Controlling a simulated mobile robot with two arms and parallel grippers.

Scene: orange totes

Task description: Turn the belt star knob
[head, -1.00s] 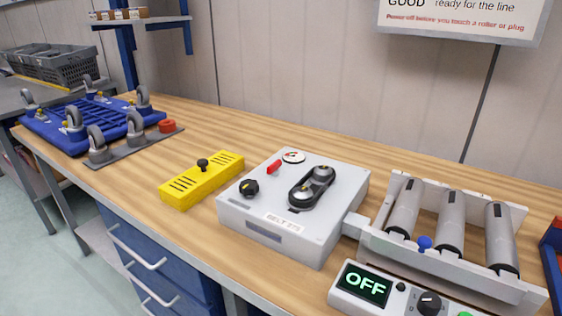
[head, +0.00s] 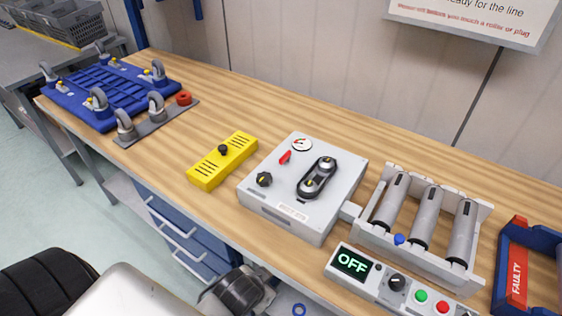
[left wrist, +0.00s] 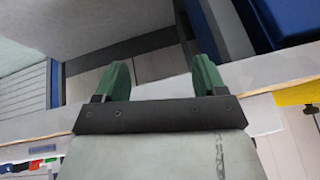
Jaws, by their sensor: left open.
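The belt unit (head: 290,222) is a light grey box on the wooden workbench, labelled BELT 275. A black star knob (head: 264,179) sits on its top at the left. A red lever (head: 285,157), a round gauge (head: 302,145) and a black belt on two pulleys (head: 317,178) are also on top. In the left wrist view my left gripper (left wrist: 160,78) is open, with two green fingers apart and nothing between them. It is away from the knob, which that view does not show. My right gripper is not in view.
A yellow slotted box (head: 222,160) lies left of the belt unit. A roller frame (head: 425,222) and a control panel reading OFF (head: 350,262) stand to the right. A blue caster base (head: 105,95) is at the far left. Bare bench lies behind the unit.

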